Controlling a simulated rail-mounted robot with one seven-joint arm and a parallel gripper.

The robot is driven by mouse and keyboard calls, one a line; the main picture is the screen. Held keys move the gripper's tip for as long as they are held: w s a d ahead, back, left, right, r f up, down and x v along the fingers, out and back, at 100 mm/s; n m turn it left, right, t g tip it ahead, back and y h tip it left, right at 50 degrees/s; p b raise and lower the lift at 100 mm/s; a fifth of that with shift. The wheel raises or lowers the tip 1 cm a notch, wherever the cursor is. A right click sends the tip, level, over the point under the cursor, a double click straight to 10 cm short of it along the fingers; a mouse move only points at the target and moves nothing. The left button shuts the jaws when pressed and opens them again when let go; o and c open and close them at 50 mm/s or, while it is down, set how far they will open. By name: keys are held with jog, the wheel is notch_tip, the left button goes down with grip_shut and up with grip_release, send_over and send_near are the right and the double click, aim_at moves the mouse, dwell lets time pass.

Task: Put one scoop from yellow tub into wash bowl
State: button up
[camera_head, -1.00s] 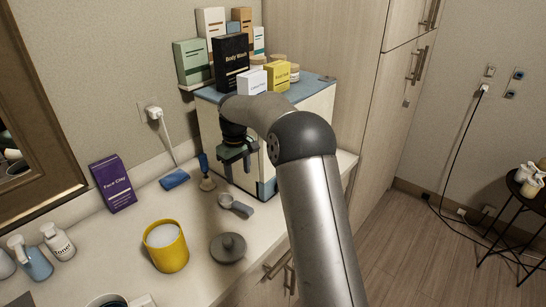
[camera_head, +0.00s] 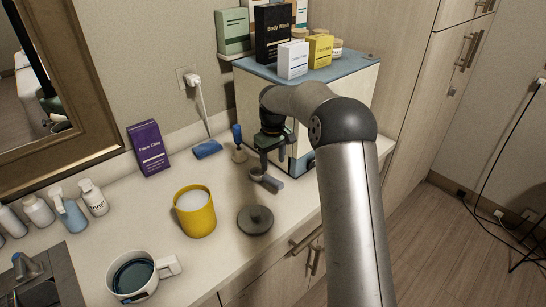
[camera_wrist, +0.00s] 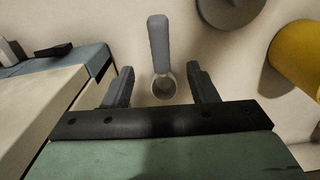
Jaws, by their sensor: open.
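The yellow tub (camera_head: 196,216) stands open on the counter with white contents near its rim; it also shows at the right edge of the wrist view (camera_wrist: 299,56). A scoop with a grey handle (camera_head: 270,183) and small round cup lies on the counter. In the wrist view its handle (camera_wrist: 159,45) points away and its cup (camera_wrist: 164,87) sits between my fingers. My gripper (camera_head: 268,165) is open and empty, above the scoop; the wrist view shows both fingers apart (camera_wrist: 160,86). The wash bowl is probably the white handled vessel with dark liquid (camera_head: 119,294) at the front left.
A dark grey round lid (camera_head: 255,220) lies right of the tub. A blue-topped cabinet (camera_head: 340,72) with boxes stands behind my gripper. A purple Face Clay box (camera_head: 148,148), a blue brush (camera_head: 237,135) and pump bottles (camera_head: 70,212) stand along the wall.

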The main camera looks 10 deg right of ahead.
aim_at(273, 179)
jog(key=shift+f+b, duration=3.35)
jog(key=shift+f, duration=2.1)
jog(key=shift+c, duration=0.3)
grip_shut()
jog(key=shift+r, duration=0.15)
jog(key=shift+r+p, duration=2.3)
jog(key=shift+r, duration=1.1)
